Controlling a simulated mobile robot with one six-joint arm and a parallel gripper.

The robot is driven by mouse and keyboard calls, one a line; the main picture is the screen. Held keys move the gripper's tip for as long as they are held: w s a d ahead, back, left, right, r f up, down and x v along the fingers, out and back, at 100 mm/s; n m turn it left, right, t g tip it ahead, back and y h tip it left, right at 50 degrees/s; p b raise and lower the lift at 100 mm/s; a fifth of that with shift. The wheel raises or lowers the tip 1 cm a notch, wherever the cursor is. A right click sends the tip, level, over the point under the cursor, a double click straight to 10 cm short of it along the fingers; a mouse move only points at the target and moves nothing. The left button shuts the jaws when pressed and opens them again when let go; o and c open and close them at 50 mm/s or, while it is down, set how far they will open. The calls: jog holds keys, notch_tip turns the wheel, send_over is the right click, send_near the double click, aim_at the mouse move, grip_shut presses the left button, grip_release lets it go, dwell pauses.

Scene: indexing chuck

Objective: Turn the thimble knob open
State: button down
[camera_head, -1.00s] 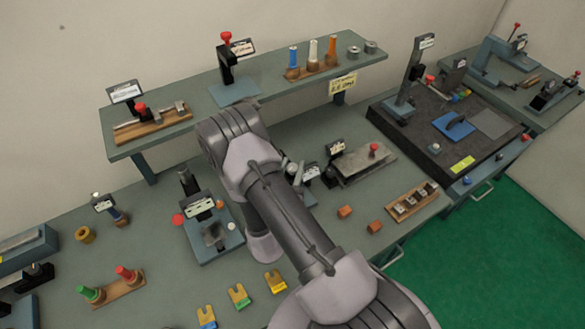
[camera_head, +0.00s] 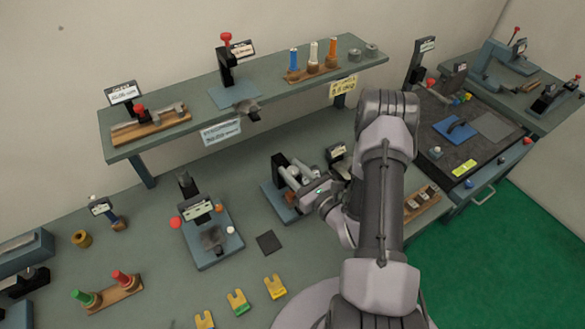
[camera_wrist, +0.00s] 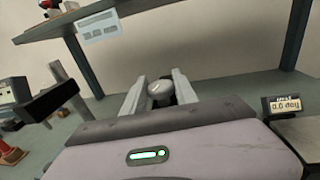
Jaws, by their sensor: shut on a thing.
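The thimble knob (camera_wrist: 159,90) shows in the wrist view as a pale, rounded end between the two light-grey fingers of my gripper (camera_wrist: 158,92). My gripper is shut on it. In the head view my gripper (camera_head: 294,178) reaches in from the right at a small fixture with a black upright (camera_head: 279,163) and a blue-grey base (camera_head: 272,205). The knob is hard to make out there between the fingers. Much of the fixture is hidden behind my gripper and wrist.
A small display reading 0.0 deg (camera_wrist: 285,104) stands at the right in the wrist view. A blue-based fixture (camera_head: 213,243) stands to the left of my gripper. A shelf (camera_head: 175,128) runs behind. A dark square (camera_head: 269,243) lies on the bench in front.

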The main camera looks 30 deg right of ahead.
jog(key=n+y+b, duration=0.1)
jog(key=y, duration=0.1)
jog(key=n+g+y+b, duration=0.1)
jog(key=n+y+b, duration=0.1)
jog(key=y, duration=0.1)
jog(key=shift+d+f+n+g+y+b, duration=0.15)
jog(key=shift+f+n+g+y+b, duration=0.15)
jog(key=shift+n+g+b, duration=0.1)
jog(key=n+g+y+b, duration=0.4)
jog(key=y+b, duration=0.1)
jog(key=b, duration=0.1)
jog(key=shift+n+g+y, duration=0.3)
jog(key=shift+n+y, duration=0.1)
jog(key=n+g+y, duration=0.1)
jog(key=n+g+y+b, duration=0.1)
jog(key=g, duration=0.1)
jog(key=n+g+b, duration=0.1)
jog(key=g, duration=0.1)
jog(key=shift+r+n+y, duration=0.25)
jog(key=shift+n+y, duration=0.05)
jog(key=shift+y, duration=0.1)
jog(key=shift+n+g+y, duration=0.3)
jog(key=shift+n+g, duration=0.4)
jog(key=shift+g, duration=0.3)
jog(key=shift+n+g+y+p, duration=0.35)
jog(key=shift+n+g, duration=0.45)
jog(key=shift+g, duration=0.5)
